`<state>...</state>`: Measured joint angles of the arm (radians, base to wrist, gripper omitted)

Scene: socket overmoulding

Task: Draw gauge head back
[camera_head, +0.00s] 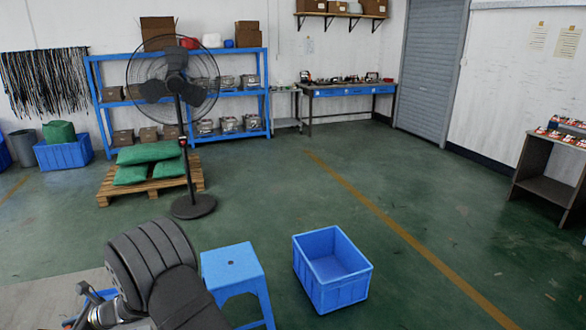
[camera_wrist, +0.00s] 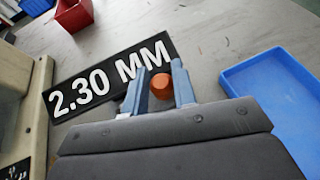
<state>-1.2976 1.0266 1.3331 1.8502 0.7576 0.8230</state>
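My gripper (camera_wrist: 160,72) shows in the wrist view with its two blue-grey fingers apart. A rounded orange part (camera_wrist: 161,86) lies between the fingers and fills most of the gap. I cannot tell whether the fingers press on it, nor whether it belongs to the gauge head. A black plate (camera_wrist: 80,79) with white text "2.30 MM" lies behind and to the left of the fingers. No gauge head can be made out for sure. In the head view my gripper is out of sight.
In the wrist view, a blue tray (camera_wrist: 235,75) is at right, a red bin (camera_wrist: 77,15) at upper left, and a beige block (camera_wrist: 38,110) at left. In the head view, a blue stool (camera_head: 232,263), blue crate (camera_head: 347,292) and black fan (camera_head: 191,206) stand on open floor.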

